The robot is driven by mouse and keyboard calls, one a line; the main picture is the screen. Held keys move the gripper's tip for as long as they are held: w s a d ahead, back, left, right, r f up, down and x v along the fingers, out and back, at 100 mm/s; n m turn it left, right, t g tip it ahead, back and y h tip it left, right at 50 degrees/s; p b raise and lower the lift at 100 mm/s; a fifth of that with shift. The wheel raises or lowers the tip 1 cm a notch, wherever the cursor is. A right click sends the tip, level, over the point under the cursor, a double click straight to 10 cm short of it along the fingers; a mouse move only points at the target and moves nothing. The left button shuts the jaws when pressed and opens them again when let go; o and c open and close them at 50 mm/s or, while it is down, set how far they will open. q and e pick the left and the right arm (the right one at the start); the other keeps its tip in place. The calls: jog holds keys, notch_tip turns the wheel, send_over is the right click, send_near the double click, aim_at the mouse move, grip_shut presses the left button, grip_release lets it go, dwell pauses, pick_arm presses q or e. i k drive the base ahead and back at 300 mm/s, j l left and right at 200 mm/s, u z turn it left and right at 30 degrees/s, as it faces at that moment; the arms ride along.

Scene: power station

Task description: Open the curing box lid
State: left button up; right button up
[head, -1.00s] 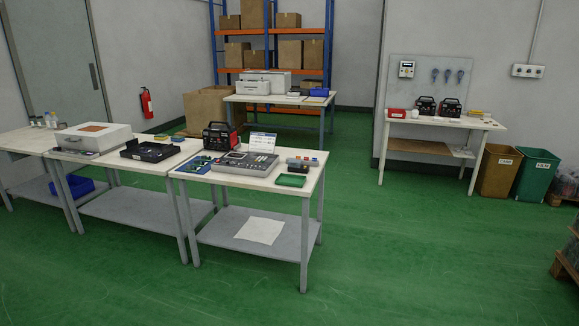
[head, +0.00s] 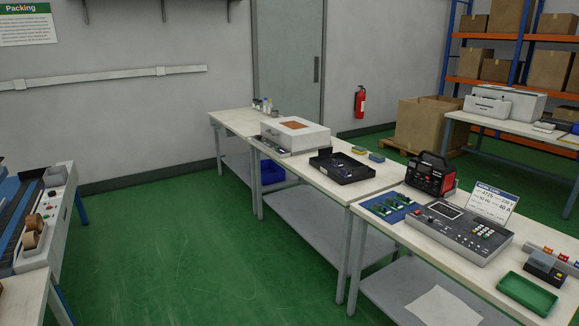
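A white box with an orange-brown window in its top (head: 295,135), which looks like the curing box, sits on the middle white-topped table (head: 298,166). Its lid appears shut. A narrow panel with small parts lies along its front edge. Neither of my grippers is in the head view, and the box stands some distance away across the floor.
A black tray (head: 342,167) stands right of the box. The near right table holds a red-black power unit (head: 431,174), a control console (head: 457,232) and a green tray (head: 527,293). A conveyor-like machine (head: 48,225) stands at left. Green floor (head: 190,240) between is clear.

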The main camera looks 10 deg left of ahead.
aim_at(306, 135)
jog(key=i+j+u, duration=0.4)
jog(key=i, duration=0.2)
jog(key=i+u, duration=0.4)
jog(key=i, duration=0.15)
jog(key=i+l+u, duration=0.1)
jog(key=i+u, duration=0.3)
jog(key=i, duration=0.2)
jog(key=i+z, duration=0.3)
jog(key=i, duration=0.2)
jog(key=i+z, duration=0.3)
jog(key=i, duration=0.15)
jog(key=i+j+z, duration=0.3)
jog(key=i, duration=0.2)
jog(key=i+j+z, duration=0.3)
jog(key=i, duration=0.15)
